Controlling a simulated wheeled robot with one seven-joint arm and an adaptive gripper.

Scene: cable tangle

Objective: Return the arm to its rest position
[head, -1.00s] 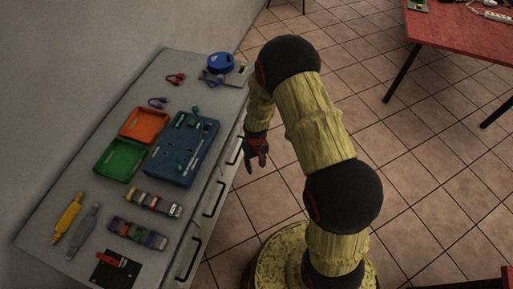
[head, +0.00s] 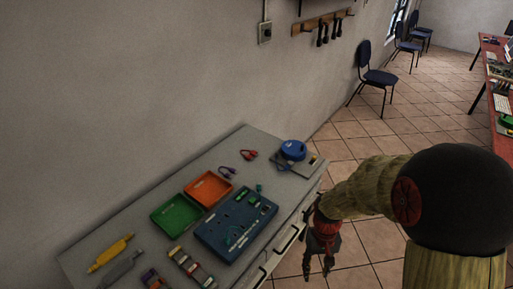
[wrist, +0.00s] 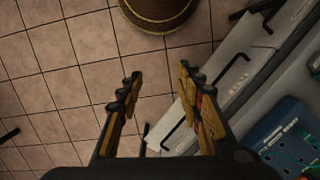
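My gripper (head: 318,262) hangs pointing down beside the front of the grey cabinet, at its right side in the head view. In the wrist view my gripper (wrist: 158,100) has its two fingers wide apart, with floor tiles and cabinet front showing between them. Nothing is held. My arm (head: 365,190) is bent, with a large black joint at the right of the head view.
The grey cabinet (head: 110,222) carries a blue board (head: 228,232), a green tray (head: 178,215), an orange tray (head: 206,190) and a blue round item (head: 293,149). Drawer handles (head: 287,240) stick out near my gripper. A blue chair (head: 376,78) stands farther back; tiled floor is open.

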